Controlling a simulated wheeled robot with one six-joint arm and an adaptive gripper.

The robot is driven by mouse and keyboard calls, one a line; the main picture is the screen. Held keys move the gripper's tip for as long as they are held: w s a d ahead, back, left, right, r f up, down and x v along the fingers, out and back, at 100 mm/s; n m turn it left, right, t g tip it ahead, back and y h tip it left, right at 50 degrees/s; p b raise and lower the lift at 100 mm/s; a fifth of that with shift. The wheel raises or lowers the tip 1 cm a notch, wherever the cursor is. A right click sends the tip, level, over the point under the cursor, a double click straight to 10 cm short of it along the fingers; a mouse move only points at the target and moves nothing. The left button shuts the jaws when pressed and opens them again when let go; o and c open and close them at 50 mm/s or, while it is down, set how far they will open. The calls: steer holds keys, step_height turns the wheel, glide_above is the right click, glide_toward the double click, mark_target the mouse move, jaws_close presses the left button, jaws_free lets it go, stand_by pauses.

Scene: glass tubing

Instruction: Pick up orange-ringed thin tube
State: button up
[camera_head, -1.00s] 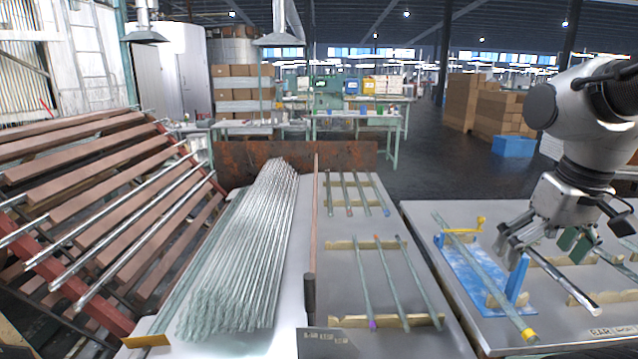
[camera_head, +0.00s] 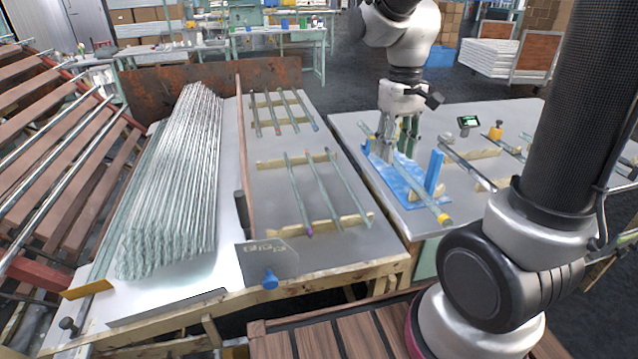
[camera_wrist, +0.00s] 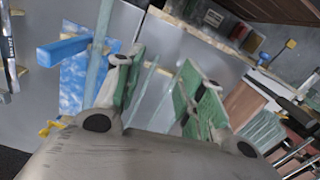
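Several glass tubes lie on wooden rests on the middle grey table. In the front group, the middle tube (camera_head: 322,190) shows a small orange mark at its far end; the left tube (camera_head: 298,195) has a purple end. The back group (camera_head: 273,115) also has small coloured marks, one orange-looking, too small to read surely. My gripper (camera_head: 398,150) is over the blue fixture (camera_head: 436,175) on the right table. In the wrist view its fingers (camera_wrist: 162,92) are spread apart with nothing held between them. A yellow-ended tube (camera_head: 415,185) lies in the fixture, beside the left finger in the wrist view.
A large bundle of glass tubes (camera_head: 180,180) fills the left of the middle table. A slanted rack (camera_head: 50,150) stands at far left. A rusty plate (camera_head: 200,80) stands behind. The right table (camera_head: 355,125) carries more tubes on rests. A gap separates the tables.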

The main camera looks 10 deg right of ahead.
steer(key=g, duration=0.1)
glide_above(320, 181)
steer(key=s+d, duration=0.1)
steer(key=s, duration=0.6)
step_height(320, 181, down, 18)
steer(key=w, duration=0.3)
steer(key=shift+w+a+m+t, duration=0.25)
steer(key=shift+a+m+t, duration=0.05)
steer(key=shift+w+a+r+t, duration=0.2)
steer(key=shift+w+r, duration=0.15)
steer(key=shift+w, duration=0.3)
steer(key=shift+w+a+r+t, duration=0.1)
steer(key=shift+w+r+t, duration=0.1)
steer(key=shift+w+r, duration=0.3)
steer(key=shift+w+f+m, duration=0.2)
steer(key=shift+w+m, duration=0.1)
steer(key=shift+m, duration=0.1)
steer(key=f, duration=0.7)
steer(key=shift+w+d+f, duration=0.1)
steer(key=shift+w+f, duration=0.1)
steer(key=shift+f, duration=0.1)
jaws_close()
